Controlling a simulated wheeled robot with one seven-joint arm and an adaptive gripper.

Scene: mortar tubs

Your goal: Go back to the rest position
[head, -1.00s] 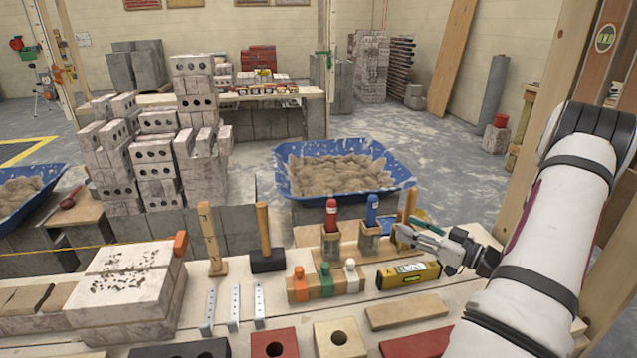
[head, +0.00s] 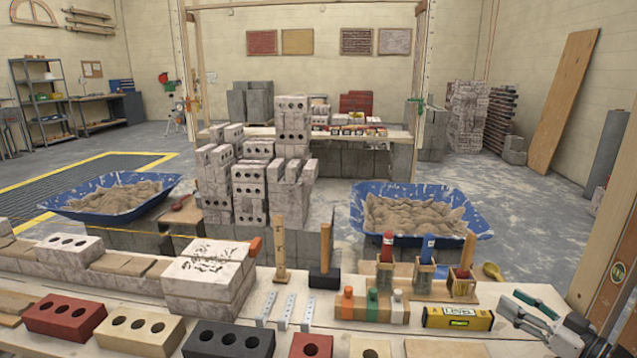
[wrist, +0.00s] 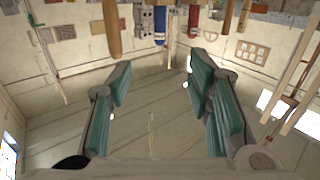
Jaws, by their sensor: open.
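My gripper (head: 533,312) is at the lower right of the head view, over the right end of the workbench. Its green-padded fingers are apart with nothing between them. In the wrist view my gripper (wrist: 160,95) is also open and empty, with the room behind it appearing upside down. In the head view the yellow level (head: 457,318) lies on the bench just left of my gripper, apart from it. Most of my arm is outside the head view.
A wooden holder with red- and blue-topped tools (head: 426,262) stands left of my gripper. Bottles with orange, green and white caps (head: 372,305) stand beside the level. Blue mortar tubs (head: 465,195) and a brick stack (head: 293,130) stand behind the bench.

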